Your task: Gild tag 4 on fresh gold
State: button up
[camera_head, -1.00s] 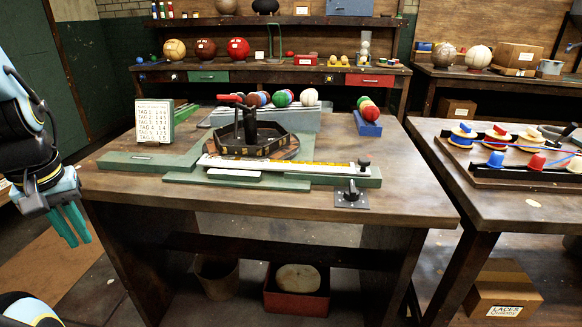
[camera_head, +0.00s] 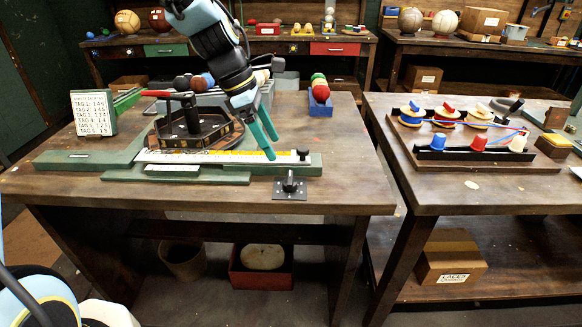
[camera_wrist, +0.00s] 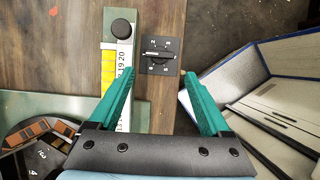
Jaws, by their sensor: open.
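My gripper (camera_head: 271,148) is open and empty above the front of the bench. In the wrist view its teal fingers (camera_wrist: 158,75) are apart, with the dial on a black plate (camera_wrist: 161,56) showing between and beyond them. The dial (camera_head: 290,186) sits at the bench front. The ruled slide (camera_head: 225,158) has a gold strip (camera_wrist: 108,70) along it and a black end knob (camera_wrist: 123,28); one finger overlaps its edge in view. The type wheel (camera_head: 190,143) with a red handle (camera_head: 166,94) stands behind the slide. The tag card (camera_head: 92,112) stands at left; its digits are too small to read surely.
A blue holder (camera_head: 320,108) with stacked coloured balls stands behind right. A grey block (camera_head: 225,98) is partly hidden behind my arm. The right table (camera_head: 470,190) carries a board with spools and coloured cups (camera_head: 478,142). The bench's front right corner is clear.

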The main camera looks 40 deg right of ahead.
aim_at(289, 177)
jog(key=p+x, duration=0.1)
jog(key=x, duration=0.8)
jog(key=shift+f, duration=0.15)
jog(key=shift+a, duration=0.1)
jog(key=c, duration=1.1)
